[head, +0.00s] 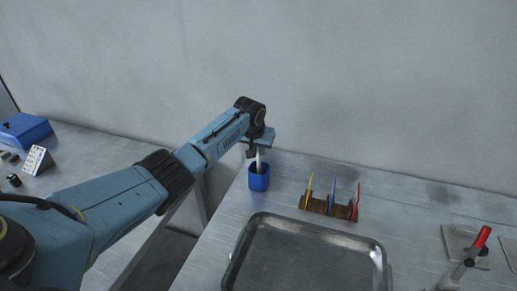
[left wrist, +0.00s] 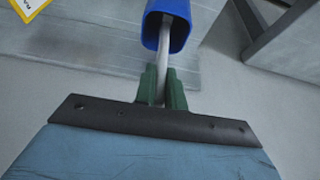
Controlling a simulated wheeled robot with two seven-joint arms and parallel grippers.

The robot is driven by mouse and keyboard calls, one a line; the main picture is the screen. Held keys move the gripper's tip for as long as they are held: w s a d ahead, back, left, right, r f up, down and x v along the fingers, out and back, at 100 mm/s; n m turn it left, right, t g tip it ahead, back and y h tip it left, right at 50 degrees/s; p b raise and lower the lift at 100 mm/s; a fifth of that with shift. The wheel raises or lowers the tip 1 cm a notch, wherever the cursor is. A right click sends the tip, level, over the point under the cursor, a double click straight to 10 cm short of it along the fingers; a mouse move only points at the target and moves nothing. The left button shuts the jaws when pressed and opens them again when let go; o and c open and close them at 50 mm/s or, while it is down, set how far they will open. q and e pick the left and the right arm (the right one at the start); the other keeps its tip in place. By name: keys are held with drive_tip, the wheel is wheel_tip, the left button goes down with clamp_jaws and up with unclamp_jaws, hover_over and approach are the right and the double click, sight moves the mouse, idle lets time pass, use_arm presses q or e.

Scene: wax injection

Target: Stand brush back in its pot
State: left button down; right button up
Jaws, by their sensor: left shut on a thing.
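The blue pot (head: 259,181) stands upright on the metal table near its left edge. The brush (head: 258,160) has a pale handle that runs from my left gripper down to the pot's mouth. My left gripper (head: 258,150) is above the pot and shut on the brush. In the left wrist view the green fingers of the gripper (left wrist: 163,85) close on the grey handle of the brush (left wrist: 168,60). Its far end goes into the opening of the blue pot (left wrist: 180,18), and the lower end is hidden inside. My right gripper does not show.
A brown rack (head: 325,207) with yellow, blue and red tools stands right of the pot. A large metal tray (head: 300,224) lies in front. A red-handled tool (head: 482,237) is at the right. A blue box (head: 25,131) sits on another table, across a gap.

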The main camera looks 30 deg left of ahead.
use_arm(q)
drive_tip(key=c, duration=1.5)
unclamp_jaws()
drive_tip(key=shift+f, duration=0.15)
drive_tip(key=p+v, duration=0.1)
drive_tip(key=v, duration=1.1)
drive_tip(key=shift+r, duration=0.25)
